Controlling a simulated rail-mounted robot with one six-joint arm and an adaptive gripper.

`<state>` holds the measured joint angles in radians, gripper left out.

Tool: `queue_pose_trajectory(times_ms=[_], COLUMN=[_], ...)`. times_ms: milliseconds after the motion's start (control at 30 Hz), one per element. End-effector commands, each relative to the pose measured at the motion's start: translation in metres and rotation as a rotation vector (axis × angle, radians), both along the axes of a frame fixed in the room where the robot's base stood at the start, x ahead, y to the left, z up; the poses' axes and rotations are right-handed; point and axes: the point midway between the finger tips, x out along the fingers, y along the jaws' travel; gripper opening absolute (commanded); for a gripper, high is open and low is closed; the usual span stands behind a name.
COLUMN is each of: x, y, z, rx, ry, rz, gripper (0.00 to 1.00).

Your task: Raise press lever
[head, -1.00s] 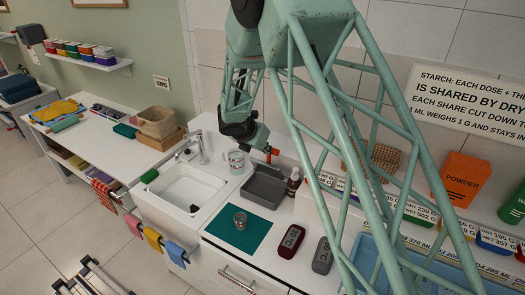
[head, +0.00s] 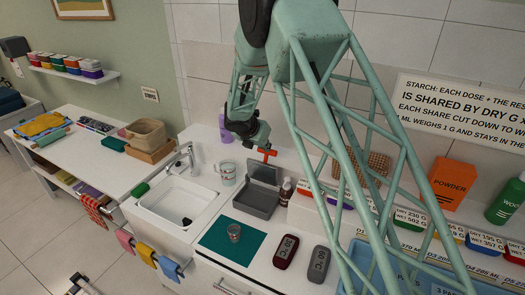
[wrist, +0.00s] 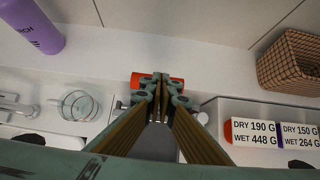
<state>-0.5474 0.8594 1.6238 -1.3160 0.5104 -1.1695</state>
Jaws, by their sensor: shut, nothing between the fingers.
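The press (head: 255,200) is a grey open box with an upright plate at its back, on the counter right of the sink. An orange-red lever handle (head: 267,152) stands above its back edge. In the wrist view the handle is a red bar (wrist: 137,80) crossing behind my fingertips. My gripper (head: 262,143) is shut and empty, its fingertips right at the handle; in the wrist view the shut fingers (wrist: 160,88) cover the bar's middle. I cannot tell whether they touch it. The lever's lower part is hidden.
A glass jug (head: 226,173) and a purple bottle (head: 226,132) stand left of the press. A brown bottle (head: 285,191) and labelled bins (head: 408,218) are to the right.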

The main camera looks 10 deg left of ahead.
Motion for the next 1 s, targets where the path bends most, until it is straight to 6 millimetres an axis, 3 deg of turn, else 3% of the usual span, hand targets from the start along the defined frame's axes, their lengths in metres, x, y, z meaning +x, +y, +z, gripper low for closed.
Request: queue_pose_trajectory(times_ms=[633,1000], x=[0.004,-0.01], y=[-0.002,0.0], z=[0.0,0.01], rx=[0.001,0.001], ry=[0.0,0.0], rz=[-0.001,-0.003], gripper=[0.0,0.0])
